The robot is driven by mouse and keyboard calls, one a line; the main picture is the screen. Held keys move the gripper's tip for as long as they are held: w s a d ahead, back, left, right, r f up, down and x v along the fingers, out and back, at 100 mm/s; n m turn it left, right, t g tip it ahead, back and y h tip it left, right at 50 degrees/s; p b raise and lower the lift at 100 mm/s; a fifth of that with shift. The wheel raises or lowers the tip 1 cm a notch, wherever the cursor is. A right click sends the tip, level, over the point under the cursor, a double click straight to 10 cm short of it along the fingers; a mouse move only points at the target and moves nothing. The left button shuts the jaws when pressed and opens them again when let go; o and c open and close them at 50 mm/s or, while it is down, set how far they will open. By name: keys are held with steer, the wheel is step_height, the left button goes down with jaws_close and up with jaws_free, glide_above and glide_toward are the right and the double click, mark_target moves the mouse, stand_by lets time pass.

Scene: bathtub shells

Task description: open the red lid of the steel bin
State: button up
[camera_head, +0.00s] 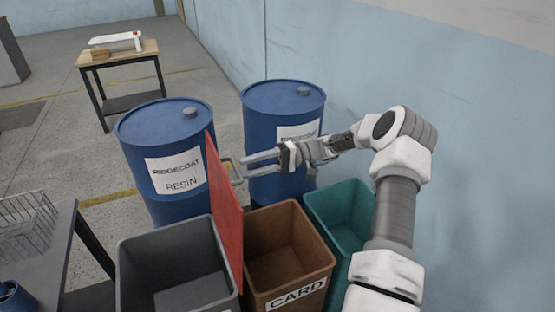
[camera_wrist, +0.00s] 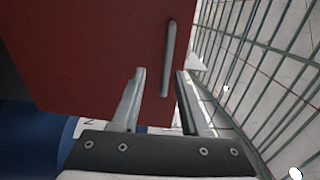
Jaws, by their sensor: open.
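The grey steel bin (camera_head: 172,258) stands at the front with its mouth uncovered and its inside showing empty. Its red lid (camera_head: 224,215) stands about upright along the bin's right side. The lid's metal handle (camera_head: 234,170) sticks out on the right face, near the upper part. My gripper (camera_head: 246,167) is open, to the right of the lid, with its fingers pointing left at the handle. In the wrist view the lid (camera_wrist: 90,50) fills the upper left, and the handle (camera_wrist: 168,58) shows between the two fingertips (camera_wrist: 160,78). I cannot tell whether they touch it.
A brown card bin (camera_head: 290,240) and a teal bin (camera_head: 340,208) stand to the right. Blue drums (camera_head: 165,145) (camera_head: 283,100) stand behind. A table with a wire basket (camera_head: 28,222) is at left. A wooden bench (camera_head: 115,58) stands far back. The wall is close on the right.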

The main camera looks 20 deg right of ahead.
steer(key=d, duration=1.6)
steer(key=shift+f, duration=0.2)
